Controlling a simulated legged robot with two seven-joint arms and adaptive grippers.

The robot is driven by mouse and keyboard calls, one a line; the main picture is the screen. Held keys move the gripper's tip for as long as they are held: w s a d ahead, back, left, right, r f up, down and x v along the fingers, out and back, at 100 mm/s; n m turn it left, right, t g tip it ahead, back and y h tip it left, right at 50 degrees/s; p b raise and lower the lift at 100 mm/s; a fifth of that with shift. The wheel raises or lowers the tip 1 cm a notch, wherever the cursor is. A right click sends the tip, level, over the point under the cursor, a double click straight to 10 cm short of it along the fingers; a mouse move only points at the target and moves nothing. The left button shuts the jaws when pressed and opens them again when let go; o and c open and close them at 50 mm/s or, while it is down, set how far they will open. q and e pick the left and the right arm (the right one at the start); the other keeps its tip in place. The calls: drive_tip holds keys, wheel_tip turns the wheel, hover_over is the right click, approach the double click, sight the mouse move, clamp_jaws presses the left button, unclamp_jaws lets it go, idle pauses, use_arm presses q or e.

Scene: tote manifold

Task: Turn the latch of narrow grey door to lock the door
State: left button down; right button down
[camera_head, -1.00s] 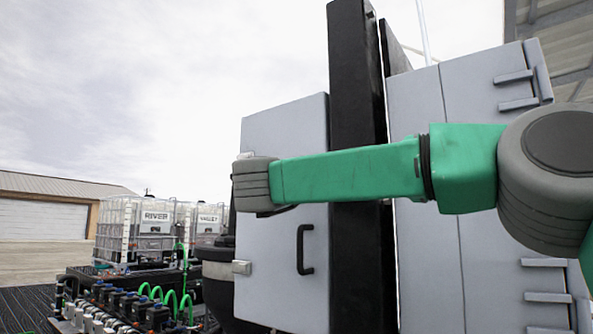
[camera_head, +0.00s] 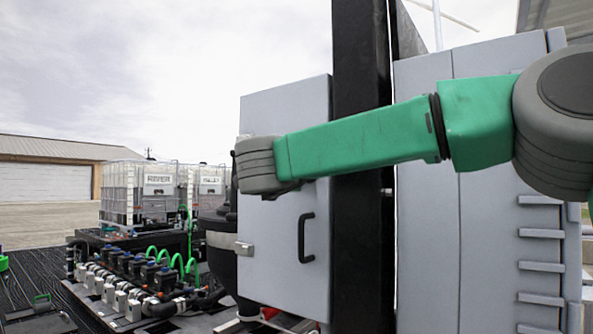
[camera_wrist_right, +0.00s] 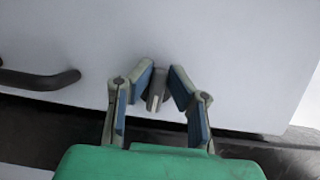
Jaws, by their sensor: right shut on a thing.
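The narrow grey door (camera_head: 282,108) stands closed in the head view, with a black bar handle (camera_head: 305,238) on its lower half. In the right wrist view the door (camera_wrist_right: 230,50) fills the upper part, with the handle (camera_wrist_right: 40,79) at the left. The small grey latch (camera_wrist_right: 155,92) projects from the door between the fingers of my right gripper (camera_wrist_right: 160,82), which is shut on it. In the head view my green right arm crosses the door and hides the latch and most of the gripper. My left gripper is not in view.
A black post (camera_head: 361,230) stands right of the narrow door. Valves and green hoses (camera_head: 160,255) and white caged tanks (camera_head: 150,190) are farther left.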

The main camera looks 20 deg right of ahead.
drive_tip(key=shift+f, duration=0.3)
drive_tip(key=c, duration=1.7)
unclamp_jaws()
drive_tip(key=shift+o, duration=0.8)
drive_tip(key=shift+w, duration=0.25)
drive_tip(key=v, duration=1.2)
drive_tip(key=shift+w, duration=0.1)
